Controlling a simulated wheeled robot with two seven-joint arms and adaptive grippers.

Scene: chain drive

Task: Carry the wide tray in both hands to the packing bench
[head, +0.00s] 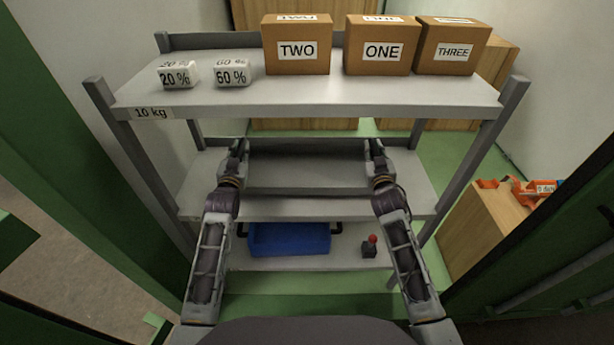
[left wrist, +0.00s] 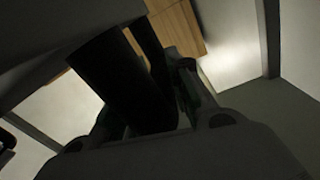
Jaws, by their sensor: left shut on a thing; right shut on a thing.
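The wide grey tray (head: 306,172) is at the middle shelf of the rack, between my two grippers. My left gripper (head: 238,149) is shut on its left end, and my right gripper (head: 375,149) is shut on its right end. Both arms reach forward under the top shelf. I cannot tell whether the tray rests on the shelf or is slightly above it. The left wrist view is dark; it shows my left gripper (left wrist: 165,95) close up with a dark shape at it. The packing bench cannot be made out.
The top shelf (head: 300,92) holds boxes TWO (head: 297,50), ONE (head: 381,52) and THREE (head: 453,52), and two white percent blocks (head: 231,73). The lower shelf holds a blue bin (head: 289,239) and a red-knobbed item (head: 370,246). Rack posts (head: 500,110) flank my arms. A wooden box (head: 490,230) stands right.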

